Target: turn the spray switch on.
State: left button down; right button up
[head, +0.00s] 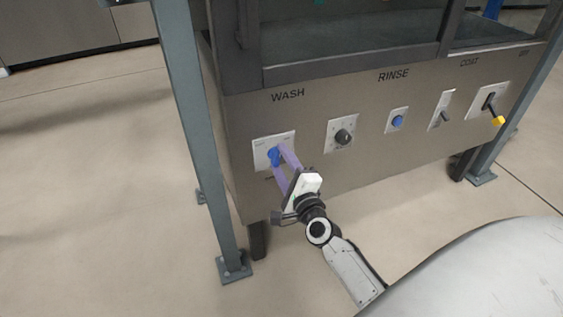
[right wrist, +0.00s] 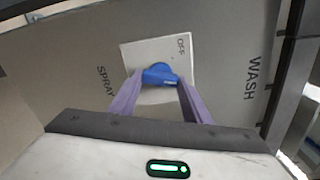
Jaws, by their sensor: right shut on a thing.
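The spray switch is a blue knob (head: 274,156) on a white plate (head: 261,152), at the left end of the grey machine panel under the word WASH. In the right wrist view the blue knob (right wrist: 159,74) sits on its white plate (right wrist: 143,50), with OFF readable on the plate and SPRAY on the panel beside it. My right gripper (head: 282,155) has its purple fingers on either side of the knob and is shut on it. The fingers also show in the right wrist view (right wrist: 158,88). My left gripper is not in view.
Along the panel to the right are a black dial (head: 343,136), a blue button (head: 397,122), a small lever (head: 444,115) and a yellow-tipped lever (head: 497,120). A grey post (head: 197,140) stands left of the switch. Open floor lies in front.

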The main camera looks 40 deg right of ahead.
jog(key=m, duration=0.2)
jog(key=shift+f+m, duration=0.1)
jog(key=shift+m, duration=0.2)
jog(key=shift+m+b, duration=0.4)
jog(key=shift+m, duration=0.5)
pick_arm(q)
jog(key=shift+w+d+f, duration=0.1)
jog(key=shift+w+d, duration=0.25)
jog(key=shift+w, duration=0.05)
pick_arm(e)
jog(key=shift+m, duration=0.3)
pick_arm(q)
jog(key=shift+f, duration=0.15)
pick_arm(e)
jog(key=shift+a+m, duration=0.1)
jog(key=shift+m, duration=0.2)
jog(key=o, duration=1)
jog(key=shift+o, duration=0.2)
